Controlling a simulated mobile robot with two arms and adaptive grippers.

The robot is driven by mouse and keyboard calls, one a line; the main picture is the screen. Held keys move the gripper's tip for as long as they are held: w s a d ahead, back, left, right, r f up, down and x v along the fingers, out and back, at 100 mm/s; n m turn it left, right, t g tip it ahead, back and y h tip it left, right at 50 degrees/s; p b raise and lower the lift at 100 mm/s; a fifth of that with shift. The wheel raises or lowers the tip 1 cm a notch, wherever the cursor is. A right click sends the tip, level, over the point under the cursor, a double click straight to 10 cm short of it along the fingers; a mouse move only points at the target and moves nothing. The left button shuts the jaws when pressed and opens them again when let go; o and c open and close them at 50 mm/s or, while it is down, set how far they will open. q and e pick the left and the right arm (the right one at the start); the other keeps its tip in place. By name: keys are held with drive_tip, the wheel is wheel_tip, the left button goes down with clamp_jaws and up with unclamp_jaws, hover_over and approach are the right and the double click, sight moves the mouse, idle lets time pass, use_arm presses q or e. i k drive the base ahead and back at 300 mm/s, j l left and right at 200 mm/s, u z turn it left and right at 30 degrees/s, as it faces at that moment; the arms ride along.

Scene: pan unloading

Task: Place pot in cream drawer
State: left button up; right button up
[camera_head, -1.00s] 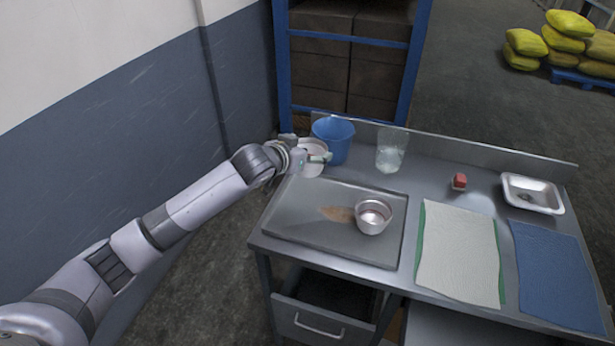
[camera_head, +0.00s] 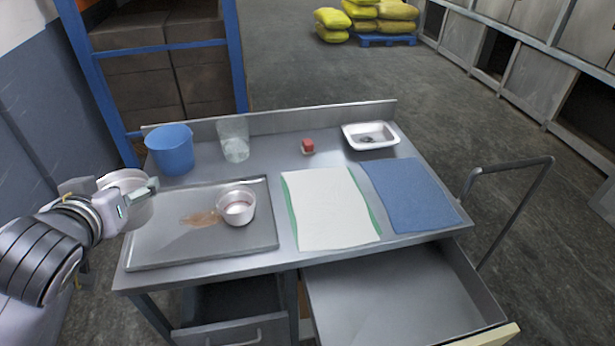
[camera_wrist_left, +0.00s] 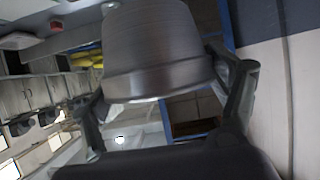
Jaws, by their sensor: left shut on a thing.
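My left gripper (camera_head: 112,188) is shut on a pale metal pot (camera_head: 134,213). It holds the pot at the left end of the table, beside the tray's left back edge. In the left wrist view the same pot (camera_wrist_left: 155,50) sits between the two fingers of my left gripper (camera_wrist_left: 168,85). A smaller metal pot (camera_head: 236,210) stands on the grey tray (camera_head: 160,245). The cream drawer (camera_head: 490,338) is open at the lower right, its grey inside bare where visible. My right gripper is not in view.
A blue bucket (camera_head: 170,152) and a clear glass (camera_head: 234,140) stand at the back left. A red block (camera_head: 308,147), white dish (camera_head: 370,136), white cloth (camera_head: 325,210) and blue cloth (camera_head: 410,195) lie on the table. A grey drawer (camera_head: 230,335) is partly open at lower left.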

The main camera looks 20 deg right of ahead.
sight(390, 295)
drive_tip(key=k+l+z, duration=0.3)
drive_tip(key=l+z, duration=0.35)
drive_tip(key=z, duration=0.55)
drive_tip(key=k+l, duration=0.05)
